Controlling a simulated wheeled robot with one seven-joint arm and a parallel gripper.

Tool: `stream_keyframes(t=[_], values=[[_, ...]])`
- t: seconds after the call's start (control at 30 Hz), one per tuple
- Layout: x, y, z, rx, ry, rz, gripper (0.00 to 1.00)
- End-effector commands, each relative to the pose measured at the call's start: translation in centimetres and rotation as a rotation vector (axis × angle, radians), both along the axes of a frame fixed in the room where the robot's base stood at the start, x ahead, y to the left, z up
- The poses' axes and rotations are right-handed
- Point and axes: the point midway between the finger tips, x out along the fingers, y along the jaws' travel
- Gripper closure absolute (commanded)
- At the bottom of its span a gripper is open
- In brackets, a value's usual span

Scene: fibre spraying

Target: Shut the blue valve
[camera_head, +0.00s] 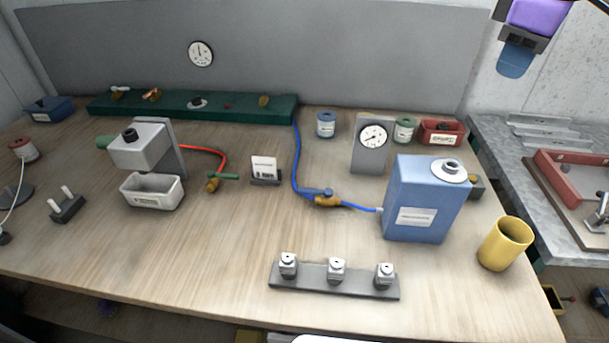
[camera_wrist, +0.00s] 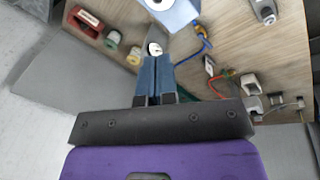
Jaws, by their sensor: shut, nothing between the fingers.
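The blue valve (camera_head: 326,200) has a brass body and a blue handle, and sits on the blue hose (camera_head: 297,160) on the table, left of the blue tank (camera_head: 423,205). Its handle appears to lie roughly along the hose, but its exact angle is hard to tell. The valve shows small in the wrist view (camera_wrist: 200,33). My gripper (camera_head: 514,68) is at the top right of the head view, purple with blue fingers, well apart from the valve. In the wrist view its fingers (camera_wrist: 153,62) are together and empty.
A red hose has a green-handled valve (camera_head: 217,179) left of a small card stand (camera_head: 265,170). A gauge stand (camera_head: 369,145) and tins are behind the tank. A yellow cup (camera_head: 505,243) stands right; a rack (camera_head: 335,281) lies in front. Table around the valve's front is clear.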

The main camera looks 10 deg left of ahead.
Motion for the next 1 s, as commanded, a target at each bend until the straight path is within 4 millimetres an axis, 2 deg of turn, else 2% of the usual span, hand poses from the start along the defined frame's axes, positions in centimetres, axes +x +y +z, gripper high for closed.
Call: stream_keyframes(t=[0.1,0.47,0.67,1.0], values=[[2.2,1.6,-0.5,-0.030,0.041,0.124,1.00],[8.3,6.6,-2.7,-0.092,0.151,0.506,1.00],[11.3,9.5,-4.5,-0.109,0.210,0.719,1.00],[15.8,14.7,-8.7,-0.105,0.299,1.080,1.00]])
